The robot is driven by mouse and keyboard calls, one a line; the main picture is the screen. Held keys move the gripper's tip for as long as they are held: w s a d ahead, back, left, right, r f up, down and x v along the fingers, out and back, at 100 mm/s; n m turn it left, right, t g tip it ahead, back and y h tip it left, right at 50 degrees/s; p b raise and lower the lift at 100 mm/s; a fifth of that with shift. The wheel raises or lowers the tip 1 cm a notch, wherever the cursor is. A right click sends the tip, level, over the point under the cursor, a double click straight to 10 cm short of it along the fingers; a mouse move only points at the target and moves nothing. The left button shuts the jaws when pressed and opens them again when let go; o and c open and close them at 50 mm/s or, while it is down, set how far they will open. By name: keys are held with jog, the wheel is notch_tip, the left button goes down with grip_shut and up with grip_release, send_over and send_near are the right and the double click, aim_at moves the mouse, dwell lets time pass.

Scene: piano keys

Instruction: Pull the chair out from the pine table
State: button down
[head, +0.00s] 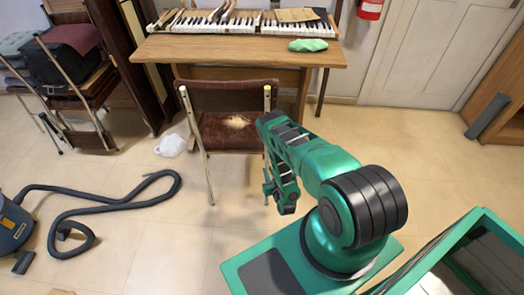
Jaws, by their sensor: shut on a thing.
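The chair (228,95) has worn brown upholstery, pale metal legs and a torn patch on its seat. My green arm reaches to the chair's right side. My gripper (267,188) is shut on the chair's right-hand metal upright, low down. My arm hides part of that upright and the seat's right edge, and the fingertips are hard to make out.
A vacuum cleaner (14,232) with a dark hose (110,205) lies left. A white bag (171,145) is left of the chair. Stacked chairs (75,90) stand far left. Piano keys (225,22) and a green cloth (307,45) lie on the table.

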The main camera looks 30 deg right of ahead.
jog(key=shift+s+a, duration=0.3)
jog(key=shift+s, duration=0.5)
jog(key=shift+s+a, duration=0.25)
jog(key=shift+s, duration=0.55)
jog(key=shift+s+a, duration=0.3)
jog(key=shift+s, duration=0.5)
jog(key=c, duration=1.4)
grip_release()
jog(key=shift+o, duration=0.2)
jog(key=s+a, duration=0.2)
jog(key=s, duration=0.7)
jog(key=shift+s+a, duration=0.15)
jog(key=shift+s, duration=0.2)
